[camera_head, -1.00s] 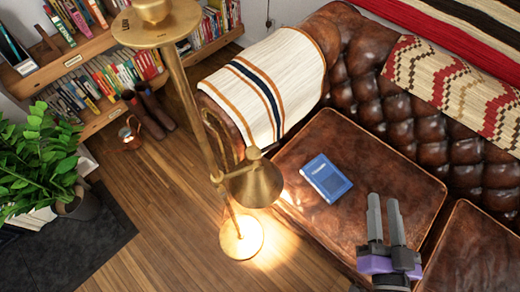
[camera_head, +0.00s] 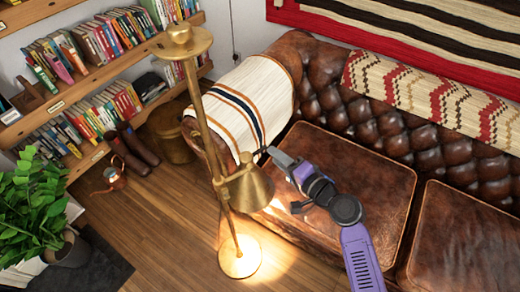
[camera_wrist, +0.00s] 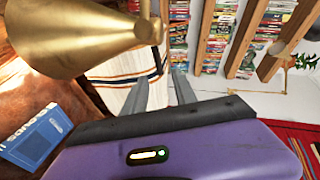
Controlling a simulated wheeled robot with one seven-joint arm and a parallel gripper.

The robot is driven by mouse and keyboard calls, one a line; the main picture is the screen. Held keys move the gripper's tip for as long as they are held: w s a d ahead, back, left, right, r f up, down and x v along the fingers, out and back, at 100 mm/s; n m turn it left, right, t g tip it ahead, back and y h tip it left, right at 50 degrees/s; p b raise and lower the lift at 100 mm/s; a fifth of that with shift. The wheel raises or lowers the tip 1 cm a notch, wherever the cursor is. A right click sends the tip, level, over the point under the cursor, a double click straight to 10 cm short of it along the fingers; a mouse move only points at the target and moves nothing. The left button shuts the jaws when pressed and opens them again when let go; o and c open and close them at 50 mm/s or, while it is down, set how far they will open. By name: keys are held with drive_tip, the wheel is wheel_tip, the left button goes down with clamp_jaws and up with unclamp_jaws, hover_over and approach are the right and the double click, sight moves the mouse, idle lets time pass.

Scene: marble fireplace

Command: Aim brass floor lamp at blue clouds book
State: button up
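The brass floor lamp (camera_head: 194,110) stands on the wood floor beside the sofa's left end. Its cone shade (camera_head: 252,189) hangs on a side arm and points down. Its light pool lies on the floor around the base (camera_head: 240,257) and touches the sofa's front edge. My gripper (camera_head: 283,178) is open and empty, just right of the shade. In the wrist view the shade (camera_wrist: 75,35) is large at upper left, and the finger gap looks clear. The blue book (camera_wrist: 35,135) lies on the leather seat at lower left there; in the head view my gripper hides it.
The brown leather sofa (camera_head: 360,165) fills the right, with a striped throw (camera_head: 250,95) on its left arm. Bookshelves (camera_head: 95,85), boots (camera_head: 130,145) and a plant (camera_head: 35,205) stand at left. The floor left of the lamp is clear.

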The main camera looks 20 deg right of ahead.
sight(265, 146)
drive_tip(key=x, duration=0.6)
drive_tip(key=shift+w+p, duration=0.3)
clamp_jaws()
drive_tip(key=shift+f, duration=0.1)
idle(1.0)
